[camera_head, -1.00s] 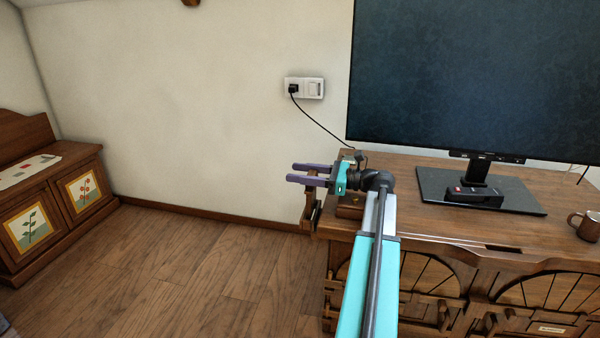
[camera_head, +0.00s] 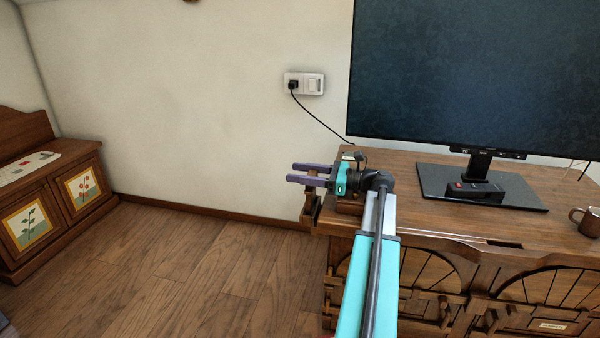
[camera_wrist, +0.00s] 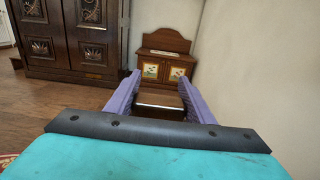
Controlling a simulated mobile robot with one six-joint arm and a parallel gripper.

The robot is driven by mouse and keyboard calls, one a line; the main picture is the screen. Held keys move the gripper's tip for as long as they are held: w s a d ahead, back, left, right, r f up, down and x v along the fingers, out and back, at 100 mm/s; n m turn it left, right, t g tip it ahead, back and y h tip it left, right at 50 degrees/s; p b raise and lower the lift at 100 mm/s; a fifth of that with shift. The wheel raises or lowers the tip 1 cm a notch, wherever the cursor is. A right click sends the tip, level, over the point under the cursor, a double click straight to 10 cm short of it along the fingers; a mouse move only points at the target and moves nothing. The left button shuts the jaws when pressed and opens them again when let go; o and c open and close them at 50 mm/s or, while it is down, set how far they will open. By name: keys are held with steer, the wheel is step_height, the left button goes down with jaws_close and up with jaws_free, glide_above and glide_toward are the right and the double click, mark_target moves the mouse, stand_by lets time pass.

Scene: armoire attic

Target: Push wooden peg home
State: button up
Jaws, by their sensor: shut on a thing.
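My gripper (camera_head: 308,173), with two purple fingers, reaches left past the near left corner of the wooden cabinet (camera_head: 450,215). In the wrist view the gripper (camera_wrist: 160,92) has a brown wooden piece (camera_wrist: 160,103) between its fingers, and it is shut on this piece. I cannot tell whether this is the peg. In the head view a wooden part (camera_head: 310,210) shows just below the fingers at the cabinet's left end. No peg hole can be made out, and my wrist hides part of that corner.
A monitor (camera_head: 450,70), a black box (camera_head: 475,191) and a mug (camera_head: 586,222) stand on the cabinet. A wall socket (camera_head: 305,84) with a black cable is behind. A low painted chest (camera_head: 50,200) is at the left. The floor between is clear.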

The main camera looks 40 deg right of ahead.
mark_target(355, 202)
steer(key=shift+f, duration=0.3)
steer(key=o, duration=1.6)
steer(key=shift+c, duration=0.2)
steer(key=shift+s, duration=0.1)
steer(key=p+v, duration=0.3)
steer(key=v, duration=1)
steer(key=shift+s+d+r, duration=0.1)
steer(key=shift+s+d, duration=0.05)
steer(key=shift+s, duration=0.15)
